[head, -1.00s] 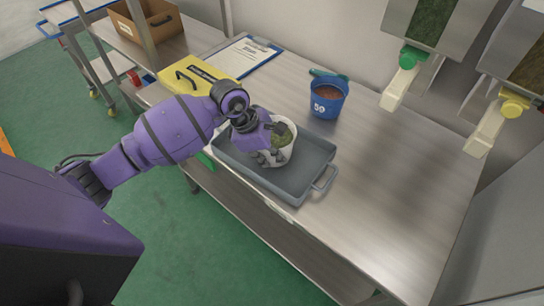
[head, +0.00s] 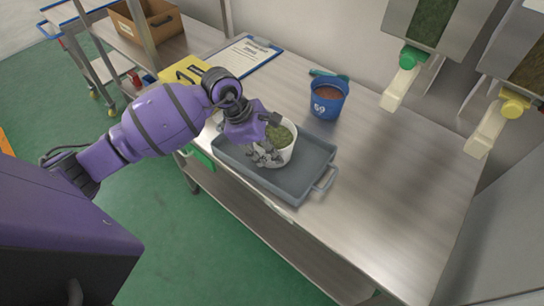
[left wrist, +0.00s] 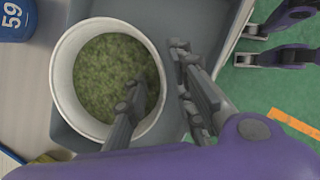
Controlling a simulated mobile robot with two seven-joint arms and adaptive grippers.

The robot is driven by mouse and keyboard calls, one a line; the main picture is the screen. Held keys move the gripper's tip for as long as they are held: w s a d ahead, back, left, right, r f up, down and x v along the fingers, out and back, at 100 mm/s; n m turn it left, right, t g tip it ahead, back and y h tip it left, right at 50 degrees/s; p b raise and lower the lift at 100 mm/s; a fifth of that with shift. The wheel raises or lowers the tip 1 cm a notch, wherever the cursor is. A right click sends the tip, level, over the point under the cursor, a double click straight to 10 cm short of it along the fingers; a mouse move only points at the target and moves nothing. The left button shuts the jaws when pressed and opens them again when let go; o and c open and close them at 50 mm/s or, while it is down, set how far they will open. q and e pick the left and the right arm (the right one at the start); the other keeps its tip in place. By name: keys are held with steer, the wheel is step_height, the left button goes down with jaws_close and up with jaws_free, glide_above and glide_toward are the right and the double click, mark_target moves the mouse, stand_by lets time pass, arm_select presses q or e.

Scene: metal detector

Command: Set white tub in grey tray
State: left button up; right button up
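The white tub (head: 285,155), filled with green bits, sits upright inside the grey tray (head: 298,187) on the steel table. In the left wrist view the tub (left wrist: 62,75) shows from above, over part of the tray (left wrist: 205,18). My left gripper (head: 270,138) is at the tub's left side in the head view. In the left wrist view its fingers (left wrist: 160,92) are spread, one over the green contents and one outside the rim, with gaps to the wall. The tub's base is partly hidden by the gripper.
A blue bucket (head: 325,103) marked 59 stands behind the tray. A yellow case (head: 187,70), a clipboard (head: 243,57) and a cardboard box (head: 148,22) lie further left. Dispensers with spouts (head: 400,82) hang at the right. The table right of the tray is clear.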

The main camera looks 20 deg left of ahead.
arm_select(q)
steer(key=v, duration=0.8)
steer(key=shift+a+r, duration=0.2)
steer(key=shift+r, duration=0.15)
